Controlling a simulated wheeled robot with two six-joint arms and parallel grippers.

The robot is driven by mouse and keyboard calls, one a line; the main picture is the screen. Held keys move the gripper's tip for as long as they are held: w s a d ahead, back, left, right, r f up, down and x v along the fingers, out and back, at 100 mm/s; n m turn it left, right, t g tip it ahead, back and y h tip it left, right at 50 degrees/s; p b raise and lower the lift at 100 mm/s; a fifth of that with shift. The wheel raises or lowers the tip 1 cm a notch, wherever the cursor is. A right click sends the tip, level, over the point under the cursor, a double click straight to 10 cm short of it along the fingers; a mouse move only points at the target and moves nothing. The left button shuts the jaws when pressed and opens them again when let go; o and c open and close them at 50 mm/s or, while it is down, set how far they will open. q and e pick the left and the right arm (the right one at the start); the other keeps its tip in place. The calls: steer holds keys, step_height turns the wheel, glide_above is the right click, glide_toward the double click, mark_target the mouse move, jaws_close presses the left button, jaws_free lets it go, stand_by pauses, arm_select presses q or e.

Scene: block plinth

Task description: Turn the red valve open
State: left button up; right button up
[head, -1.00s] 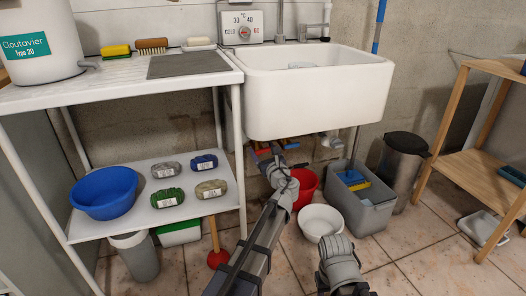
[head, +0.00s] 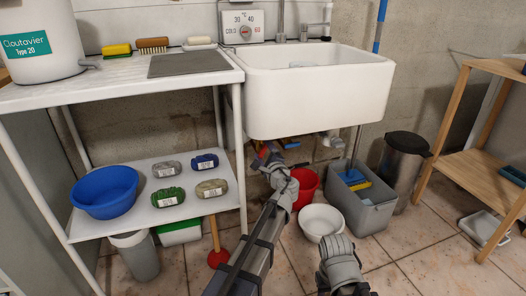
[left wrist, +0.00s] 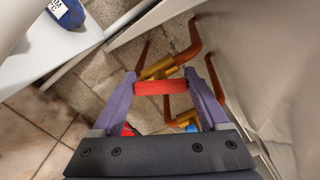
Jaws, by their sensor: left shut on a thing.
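The red valve handle (left wrist: 160,87) is a short bar between the two purple fingers of my left gripper (left wrist: 161,92) in the left wrist view. The fingers close on its two ends. A brass valve body (left wrist: 160,69) on a copper pipe (left wrist: 185,55) lies just beyond it, and the bar sits at a slant to this pipe. In the head view my left gripper (head: 266,155) is under the sink, and it largely hides the handle. My right gripper is not in view; only part of my right arm shows.
A blue handle (left wrist: 188,121) sits on a nearby pipe. The white sink (head: 315,95) hangs above. A red bucket (head: 306,184), white bowl (head: 321,221) and grey tub (head: 362,209) stand close on the right. The shelf table (head: 150,212) is on the left.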

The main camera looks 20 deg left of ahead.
arm_select(q)
steer(key=n, duration=0.5)
steer(key=shift+f, duration=0.1)
steer(key=shift+s+n, duration=0.1)
steer(key=shift+n, duration=0.2)
stand_by(0.4)
steer(key=o, duration=1.2)
steer(key=shift+o, duration=0.2)
steer(key=v, duration=0.7)
steer(key=shift+s+d, duration=0.2)
steer(key=shift+s, duration=0.1)
